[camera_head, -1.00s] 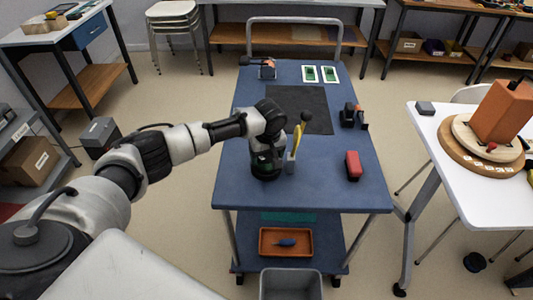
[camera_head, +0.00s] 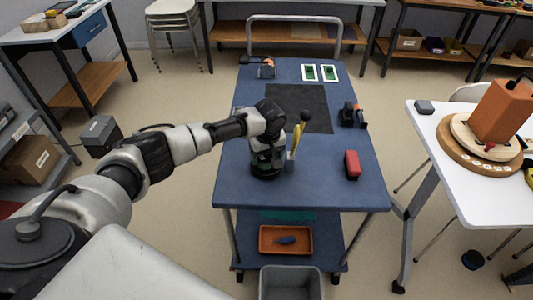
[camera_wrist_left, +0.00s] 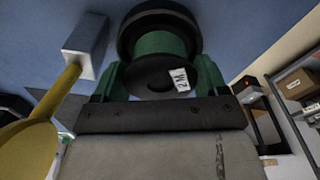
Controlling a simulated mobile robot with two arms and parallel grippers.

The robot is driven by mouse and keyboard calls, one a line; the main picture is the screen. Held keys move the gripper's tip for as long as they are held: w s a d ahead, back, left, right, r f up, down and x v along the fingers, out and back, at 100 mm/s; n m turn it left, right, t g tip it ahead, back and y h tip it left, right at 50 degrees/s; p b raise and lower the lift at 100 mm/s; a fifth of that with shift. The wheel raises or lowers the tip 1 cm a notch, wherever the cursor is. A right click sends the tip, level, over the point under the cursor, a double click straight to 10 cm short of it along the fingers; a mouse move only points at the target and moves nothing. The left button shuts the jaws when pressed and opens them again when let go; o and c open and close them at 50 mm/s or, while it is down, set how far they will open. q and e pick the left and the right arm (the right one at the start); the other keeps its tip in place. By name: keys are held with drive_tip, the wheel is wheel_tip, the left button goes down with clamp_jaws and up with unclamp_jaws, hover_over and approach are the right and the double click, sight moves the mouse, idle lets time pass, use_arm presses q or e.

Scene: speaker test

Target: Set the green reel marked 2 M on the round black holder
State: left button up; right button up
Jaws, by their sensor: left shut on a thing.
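The green reel (camera_wrist_left: 160,43) has black flanges and a white label (camera_wrist_left: 180,79) reading 2 M on its near flange. In the left wrist view it sits between the green fingers of my left gripper (camera_wrist_left: 160,78), which is shut on it. In the head view my left gripper (camera_head: 266,152) points down at the cart top and hides most of the reel. A round black shape (camera_head: 265,173) lies directly below the gripper and seems to be the holder. I cannot tell whether the reel rests on it or is just above it.
A red block (camera_head: 353,165) lies farther right on the blue cart (camera_head: 325,190). A dark mat (camera_head: 305,108) lies behind.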

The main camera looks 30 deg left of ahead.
sight(268, 157)
use_arm(q)
drive_tip(key=shift+p, duration=0.35)
drive_tip(key=shift+f, duration=0.6)
idle(0.3)
drive_tip(key=o, duration=0.7)
drive_tip(key=r+p, duration=0.3)
drive_tip(key=p, duration=0.1)
drive_tip(key=r+p, duration=0.4)
drive_tip(key=s+d+r+p, duration=0.1)
drive_tip(key=r+p, duration=0.3)
drive_tip(key=p, duration=0.1)
idle(0.8)
